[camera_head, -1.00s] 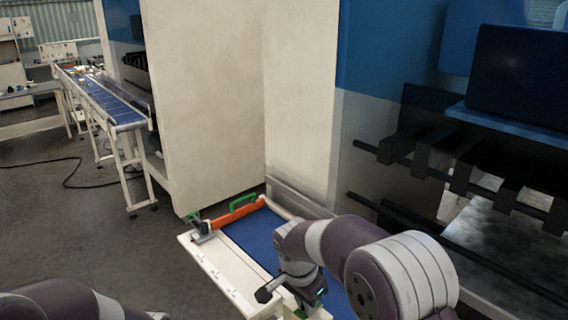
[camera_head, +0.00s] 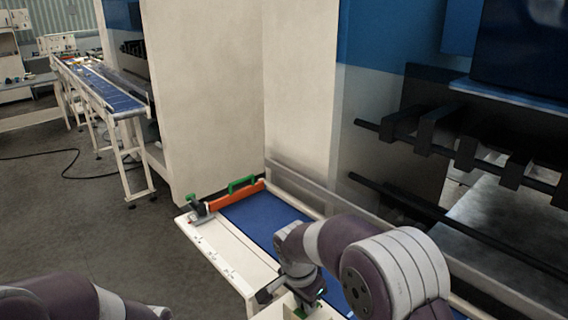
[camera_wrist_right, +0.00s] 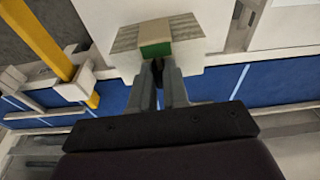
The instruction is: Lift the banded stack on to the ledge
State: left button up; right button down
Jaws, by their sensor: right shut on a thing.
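My right gripper (camera_wrist_right: 158,75) is shut at a green and tan piece (camera_wrist_right: 156,47) in the middle of a pale block (camera_wrist_right: 185,25), which appears to be the banded stack. In the head view my right gripper (camera_head: 288,290) is low, at the near part of the blue belt bed (camera_head: 265,222); my arm largely hides what it holds. A long white ledge (camera_head: 222,258) runs along the left side of the bed. I cannot tell whether the stack touches a surface. My left arm enters at lower left; its gripper is out of view.
An orange bar with a green handle (camera_head: 235,194) crosses the far end of the bed. A pale machine wall (camera_head: 205,100) stands behind it. Dark rollers and bars (camera_head: 400,200) are at the right. Open floor (camera_head: 90,240) lies at the left.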

jog(key=shift+f+b, duration=1.45)
jog(key=shift+f, duration=0.75)
jog(key=shift+f, duration=0.2)
jog(key=c, duration=1)
grip_release()
jog(key=shift+c, duration=0.2)
